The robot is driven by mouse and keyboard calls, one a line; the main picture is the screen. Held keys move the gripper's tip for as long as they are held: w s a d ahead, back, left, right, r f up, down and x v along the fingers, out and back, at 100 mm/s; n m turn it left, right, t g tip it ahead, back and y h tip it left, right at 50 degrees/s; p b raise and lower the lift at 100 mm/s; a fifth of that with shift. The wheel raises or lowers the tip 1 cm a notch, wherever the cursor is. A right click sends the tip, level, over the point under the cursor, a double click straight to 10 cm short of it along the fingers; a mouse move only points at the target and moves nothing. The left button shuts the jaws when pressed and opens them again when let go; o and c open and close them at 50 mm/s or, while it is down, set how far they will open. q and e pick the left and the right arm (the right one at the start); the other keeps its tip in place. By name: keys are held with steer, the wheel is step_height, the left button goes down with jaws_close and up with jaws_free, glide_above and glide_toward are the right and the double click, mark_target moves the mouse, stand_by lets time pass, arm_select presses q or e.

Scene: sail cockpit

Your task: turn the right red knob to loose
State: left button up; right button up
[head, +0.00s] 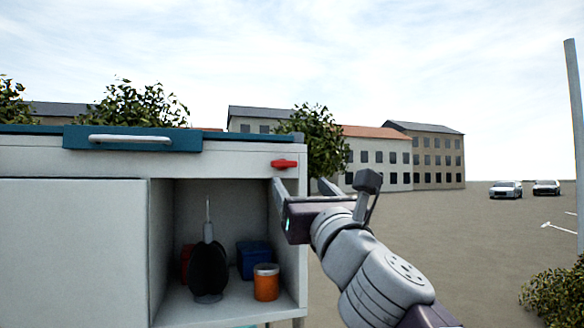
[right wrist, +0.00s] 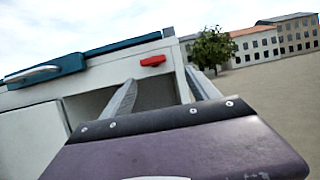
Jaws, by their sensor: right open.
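The red knob (head: 284,164) is a small bar-shaped handle, lying about level on the upper right front of the white cabinet (head: 230,158). It also shows in the right wrist view (right wrist: 153,61), just beyond the fingertips and between them. My right gripper (head: 302,186) is open and empty, a little below and to the right of the knob in the head view. Its two fingers (right wrist: 160,78) are spread apart and I see no contact with the knob. Only one red knob is in view. My left gripper is not in view.
Below the knob is an open compartment with a dark bottle-shaped object (head: 208,268), an orange jar (head: 266,284) and a blue box (head: 252,258). A teal lid with a grey handle (head: 130,139) is on top. Open ground lies to the right.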

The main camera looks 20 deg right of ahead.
mark_target(286, 164)
steer(key=p+x, duration=0.1)
steer(key=x, duration=0.1)
steer(key=p+x, duration=0.1)
steer(key=x, duration=0.2)
steer(key=r+p+x, duration=0.1)
steer(key=x, duration=0.2)
steer(key=shift+s+a+r, duration=0.1)
steer(key=shift+a+r, duration=0.05)
steer(key=shift+a, duration=0.25)
steer(key=shift+s+a+r, duration=0.15)
steer(key=shift+s+a, duration=0.1)
steer(key=shift+s, duration=0.2)
steer(key=shift+w+d, duration=0.15)
steer(key=c, duration=1.4)
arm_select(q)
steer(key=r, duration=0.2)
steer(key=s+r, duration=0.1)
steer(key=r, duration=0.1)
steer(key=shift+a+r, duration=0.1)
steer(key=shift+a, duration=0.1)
arm_select(e)
steer(key=shift+o, duration=0.2)
